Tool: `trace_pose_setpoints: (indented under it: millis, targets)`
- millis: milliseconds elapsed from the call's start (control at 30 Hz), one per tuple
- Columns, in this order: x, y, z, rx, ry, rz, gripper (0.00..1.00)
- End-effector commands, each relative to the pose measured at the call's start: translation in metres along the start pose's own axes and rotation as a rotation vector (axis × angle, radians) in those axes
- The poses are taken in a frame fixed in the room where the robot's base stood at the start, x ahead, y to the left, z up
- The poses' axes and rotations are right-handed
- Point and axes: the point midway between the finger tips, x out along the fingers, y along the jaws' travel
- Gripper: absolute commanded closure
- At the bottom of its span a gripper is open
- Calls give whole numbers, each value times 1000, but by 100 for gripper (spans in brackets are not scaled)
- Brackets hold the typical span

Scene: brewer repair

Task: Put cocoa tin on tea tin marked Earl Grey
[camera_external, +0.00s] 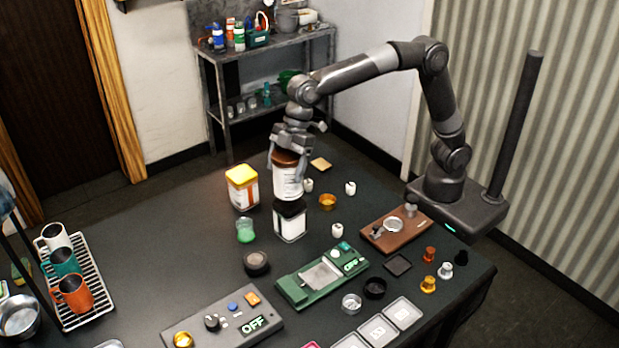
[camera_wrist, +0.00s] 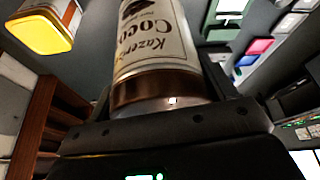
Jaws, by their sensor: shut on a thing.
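My gripper (camera_external: 288,160) is shut on the cocoa tin (camera_external: 287,184), which has a brown lid and a white label. In the wrist view the cocoa tin (camera_wrist: 155,50) fills the middle, its label upside down and partly readable as "Coco". In the external view it is upright and directly over a tin with a black lid and white sides (camera_external: 290,224); I cannot tell whether the two touch. A yellow-lidded tin (camera_external: 242,189) stands to the left, and its yellow lid shows in the wrist view (camera_wrist: 40,34). No Earl Grey marking is readable on either tin.
A green jar (camera_external: 245,231) and a dark round piece (camera_external: 257,263) stand in front. Small white pieces (camera_external: 350,188) and an amber ring (camera_external: 327,201) are to the right. A green scale (camera_external: 322,274) and a grey control box (camera_external: 225,318) lie nearer. The table's left middle is clear.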

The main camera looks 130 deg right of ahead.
Motion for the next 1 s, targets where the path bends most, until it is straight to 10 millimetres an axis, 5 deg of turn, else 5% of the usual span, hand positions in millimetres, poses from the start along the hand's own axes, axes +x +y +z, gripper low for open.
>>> trace_pose_setpoints:
  millis: [333, 700, 733, 1000]
  targets:
    - [36, 0, 14, 0, 0, 0, 56]
    - [40, 0, 16, 0, 1, 0, 56]
    - [40, 0, 16, 0, 0, 0, 21]
    - [40, 0, 16, 0, 0, 0, 1]
